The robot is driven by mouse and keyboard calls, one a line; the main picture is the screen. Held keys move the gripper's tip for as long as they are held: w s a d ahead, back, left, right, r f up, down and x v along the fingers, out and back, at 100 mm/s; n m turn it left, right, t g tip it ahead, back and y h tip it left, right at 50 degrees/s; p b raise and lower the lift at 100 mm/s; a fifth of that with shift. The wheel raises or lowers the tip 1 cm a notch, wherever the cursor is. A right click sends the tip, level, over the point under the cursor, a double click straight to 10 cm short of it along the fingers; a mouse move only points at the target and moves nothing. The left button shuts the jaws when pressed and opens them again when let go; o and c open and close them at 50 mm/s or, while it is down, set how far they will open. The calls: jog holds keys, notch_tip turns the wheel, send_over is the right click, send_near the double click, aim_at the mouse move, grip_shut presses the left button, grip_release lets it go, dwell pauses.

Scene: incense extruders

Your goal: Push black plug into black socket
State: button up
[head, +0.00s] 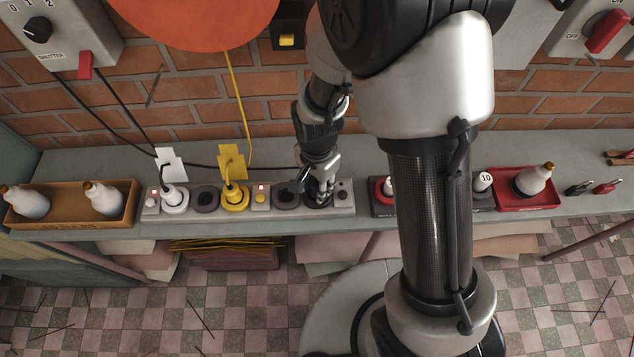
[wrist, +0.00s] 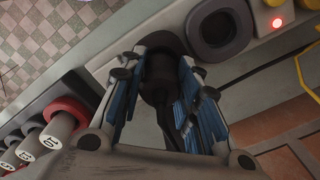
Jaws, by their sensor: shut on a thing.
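My gripper (head: 321,190) points down at the right end of the grey power strip (head: 216,216). In the wrist view my gripper (wrist: 160,100), with blue finger pads, is shut on the black plug (wrist: 158,75). The plug's front end is at the round black socket (wrist: 148,40), whose rim shows partly behind the fingers. I cannot tell how deep the plug sits. In the head view the plug is mostly hidden by the fingers. A dark cord runs from the plug.
An empty dark socket (wrist: 219,28) is beside it. A white plug (head: 174,197) and a yellow plug (head: 236,196) sit further left on the strip. A wooden tray with bottles (head: 70,203) is at left, a red tray (head: 513,192) at right. A brick wall rises behind.

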aim_at(317, 182)
jog(key=shift+f+b, duration=0.35)
jog(key=shift+f, duration=0.2)
jog(key=o, duration=1.1)
jog(key=shift+o, duration=0.2)
jog(key=shift+w+r, duration=0.1)
jog(key=shift+r, duration=0.05)
notch_tip(317, 182, up, 12)
jog(key=shift+f, duration=0.1)
